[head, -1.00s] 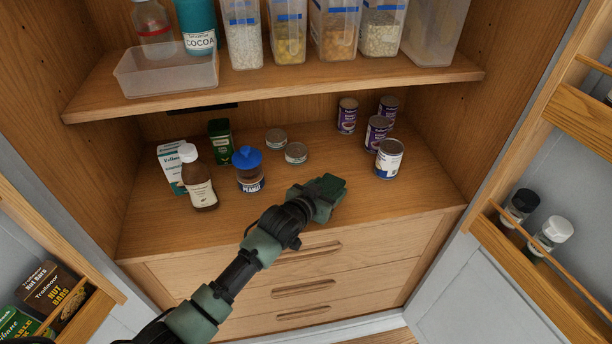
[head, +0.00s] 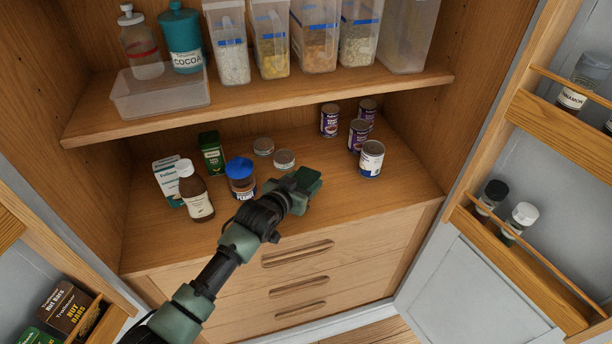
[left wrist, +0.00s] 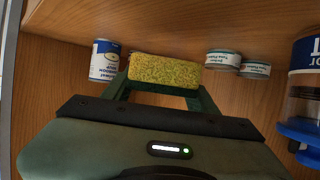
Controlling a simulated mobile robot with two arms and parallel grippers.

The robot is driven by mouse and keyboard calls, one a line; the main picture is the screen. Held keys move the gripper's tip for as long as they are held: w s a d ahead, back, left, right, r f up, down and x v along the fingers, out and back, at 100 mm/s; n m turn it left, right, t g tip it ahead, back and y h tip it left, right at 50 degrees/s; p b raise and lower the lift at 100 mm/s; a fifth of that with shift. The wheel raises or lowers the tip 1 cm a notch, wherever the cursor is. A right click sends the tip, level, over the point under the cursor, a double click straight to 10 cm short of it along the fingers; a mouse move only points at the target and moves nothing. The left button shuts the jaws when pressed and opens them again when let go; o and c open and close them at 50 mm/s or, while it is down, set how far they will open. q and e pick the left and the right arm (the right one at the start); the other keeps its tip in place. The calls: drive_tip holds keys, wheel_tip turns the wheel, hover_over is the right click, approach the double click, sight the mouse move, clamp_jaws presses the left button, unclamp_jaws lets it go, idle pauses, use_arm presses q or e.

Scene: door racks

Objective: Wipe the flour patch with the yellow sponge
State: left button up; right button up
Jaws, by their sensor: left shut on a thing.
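The yellow sponge (left wrist: 165,71) shows in the left wrist view as a speckled block between my left gripper's fingers. My left gripper (head: 306,181) is shut on it, over the front part of the lower wooden shelf. The same gripper shows in the left wrist view (left wrist: 163,92). In the head view the gripper hides the sponge. I cannot make out the flour patch in either view. My right gripper is not in view.
Drawers (head: 298,255) lie below. An upper shelf (head: 270,103) overhangs. Bare shelf (head: 345,200) lies to the gripper's right.

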use_arm(q)
drive_tip(key=shift+a+r+p, duration=0.2)
drive_tip(key=shift+r+p, duration=0.35)
drive_tip(key=shift+r, duration=0.5)
drive_tip(key=shift+d+r, duration=0.1)
drive_tip(key=shift+r, duration=0.25)
